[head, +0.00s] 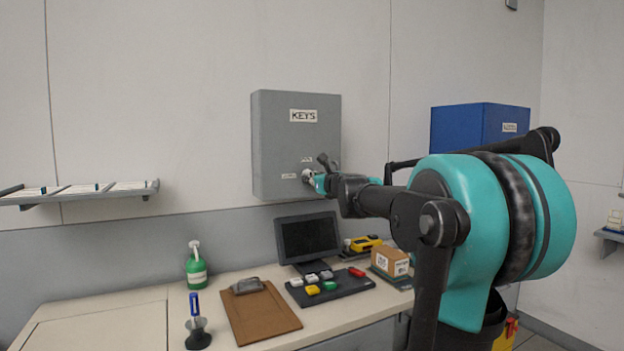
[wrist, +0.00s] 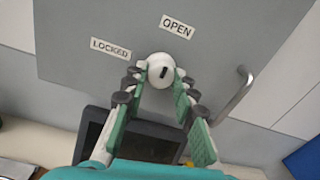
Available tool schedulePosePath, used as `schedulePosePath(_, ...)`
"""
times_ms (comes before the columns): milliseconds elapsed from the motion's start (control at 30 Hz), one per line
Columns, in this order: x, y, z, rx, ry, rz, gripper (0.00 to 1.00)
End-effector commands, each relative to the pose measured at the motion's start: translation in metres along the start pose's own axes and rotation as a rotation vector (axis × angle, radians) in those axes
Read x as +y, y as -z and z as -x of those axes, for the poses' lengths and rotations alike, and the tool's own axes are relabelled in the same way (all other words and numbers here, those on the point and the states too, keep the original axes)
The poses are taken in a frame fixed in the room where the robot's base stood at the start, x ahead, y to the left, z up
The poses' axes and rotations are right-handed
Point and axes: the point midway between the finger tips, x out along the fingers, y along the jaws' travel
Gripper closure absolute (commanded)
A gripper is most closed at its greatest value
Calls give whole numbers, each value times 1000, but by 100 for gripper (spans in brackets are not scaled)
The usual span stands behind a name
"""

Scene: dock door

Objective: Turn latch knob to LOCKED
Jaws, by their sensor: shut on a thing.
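The latch knob (wrist: 156,66) is round and white with a short dark mark on its face. It is on the grey key cabinet (wrist: 90,18), which hangs on the wall in the head view (head: 275,135). An OPEN label (wrist: 176,26) is above the knob and a LOCKED label (wrist: 110,48) is to its left. The mark lies nearer the OPEN direction than LOCKED, though its exact pointing is hard to tell. My gripper (wrist: 160,75) is shut on the knob, with a green-padded finger on each side. In the head view my gripper (head: 313,179) partly hides the knob.
A curved metal handle (wrist: 234,94) sticks out of the cabinet right of the knob. Below are a monitor (head: 308,238), a keypad (head: 330,287), a clipboard (head: 260,312) and a green bottle (head: 196,268) on the counter. A blue box (head: 465,128) is right of the cabinet.

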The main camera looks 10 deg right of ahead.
Motion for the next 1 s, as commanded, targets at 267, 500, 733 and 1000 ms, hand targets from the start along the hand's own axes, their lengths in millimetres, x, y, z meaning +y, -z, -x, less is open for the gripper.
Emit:
schedulePosePath(267, 0, 0, 0, -4, 0, 111, 100)
schedulePosePath(500, -1, 0, 0, -10, 1, 313, 100)
schedulePosePath(733, -1, 0, 0, -17, 2, 532, 100)
schedulePosePath(1000, -2, 0, 0, -24, 4, 789, 100)
